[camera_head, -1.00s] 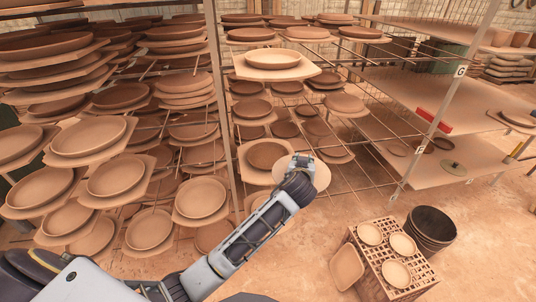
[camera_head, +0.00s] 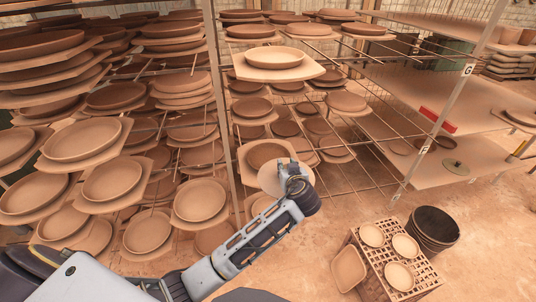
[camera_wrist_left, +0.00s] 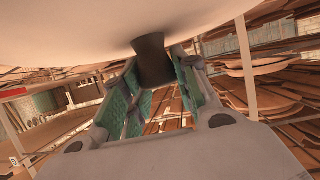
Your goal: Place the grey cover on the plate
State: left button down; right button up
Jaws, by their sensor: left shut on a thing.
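My left gripper (camera_head: 297,181) is shut on the dark knob (camera_wrist_left: 152,58) of a wide round cover (camera_wrist_left: 85,35). In the wrist view the knob stands between the green finger pads and the pale cover fills the top. In the head view the cover (camera_head: 270,178) is a pale disc partly behind my gripper, in front of the rack. A brown plate (camera_head: 267,153) on a board is just behind and above it in the picture; I cannot tell the gap between them. My right gripper is not in view.
Racks of clay plates on boards fill the left and centre, with a metal post (camera_head: 226,110) left of the cover. A green disc with a dark knob (camera_head: 456,167) lies on the right shelf. A crate with dishes (camera_head: 420,278) and a dark bucket (camera_head: 432,229) stand on the floor.

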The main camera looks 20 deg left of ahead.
aim_at(269, 155)
jog(key=i+j, duration=0.7)
